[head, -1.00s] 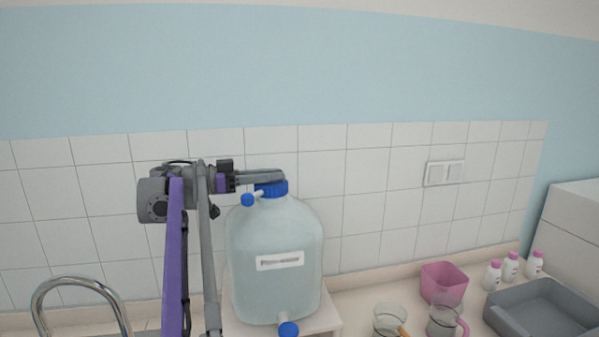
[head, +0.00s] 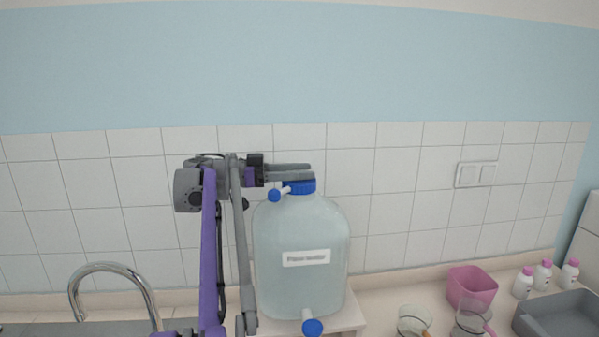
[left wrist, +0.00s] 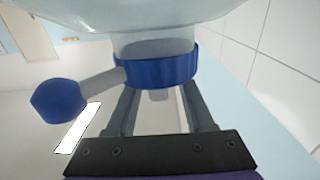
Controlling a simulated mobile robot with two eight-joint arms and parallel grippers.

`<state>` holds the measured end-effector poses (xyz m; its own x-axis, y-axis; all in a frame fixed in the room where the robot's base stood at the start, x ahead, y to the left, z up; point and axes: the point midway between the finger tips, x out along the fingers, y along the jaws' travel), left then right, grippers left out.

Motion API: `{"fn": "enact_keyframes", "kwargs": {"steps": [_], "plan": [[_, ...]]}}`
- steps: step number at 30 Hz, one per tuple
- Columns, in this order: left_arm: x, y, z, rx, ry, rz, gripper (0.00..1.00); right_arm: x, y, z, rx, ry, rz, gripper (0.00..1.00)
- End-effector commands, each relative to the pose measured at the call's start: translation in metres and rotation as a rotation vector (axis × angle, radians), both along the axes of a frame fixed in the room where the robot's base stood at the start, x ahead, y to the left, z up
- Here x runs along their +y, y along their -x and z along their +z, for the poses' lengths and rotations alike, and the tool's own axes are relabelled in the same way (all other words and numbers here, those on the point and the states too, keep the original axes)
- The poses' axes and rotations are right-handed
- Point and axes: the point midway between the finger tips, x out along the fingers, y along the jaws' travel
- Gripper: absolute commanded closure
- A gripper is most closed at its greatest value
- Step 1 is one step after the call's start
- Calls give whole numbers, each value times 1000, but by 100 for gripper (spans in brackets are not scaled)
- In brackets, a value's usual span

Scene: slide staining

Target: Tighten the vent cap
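The clear carboy (head: 302,235) stands upright with a white label. A wide blue cap (head: 302,187) closes its neck; a side spout there ends in a small blue cap (head: 275,195). I cannot tell which is the vent cap. Both show in the left wrist view, the wide cap (left wrist: 160,72) above the fingers and the small cap (left wrist: 58,101) to the left. My left gripper (head: 308,171) is level at the wide cap's top, fingers apart. In the left wrist view its fingers (left wrist: 160,100) pass behind the cap rim, hiding their tips. Contact is unclear. My right gripper is out of view.
The carboy stands on a low white stand (head: 345,319) with a blue-ended tap (head: 312,327). A curved faucet (head: 105,267) is at left. A pink bin (head: 472,286), glass beakers, several small bottles and a grey tray (head: 560,318) are at right. The tiled wall is behind.

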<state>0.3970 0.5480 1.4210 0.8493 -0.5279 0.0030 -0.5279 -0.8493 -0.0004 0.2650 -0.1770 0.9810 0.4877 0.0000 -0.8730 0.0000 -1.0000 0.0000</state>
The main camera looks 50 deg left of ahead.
Motion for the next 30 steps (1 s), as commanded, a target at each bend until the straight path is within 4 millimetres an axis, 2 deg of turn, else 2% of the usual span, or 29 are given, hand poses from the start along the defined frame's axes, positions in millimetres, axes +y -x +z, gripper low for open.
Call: {"fn": "enact_keyframes", "kwargs": {"steps": [9, 22, 30], "plan": [[4, 6, -2, 3, -1, 1, 48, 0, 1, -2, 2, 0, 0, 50], [47, 74, -2, 2, -1, 3, 48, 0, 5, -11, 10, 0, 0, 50], [57, 91, -1, 1, 0, 0, 48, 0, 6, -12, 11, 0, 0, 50]]}}
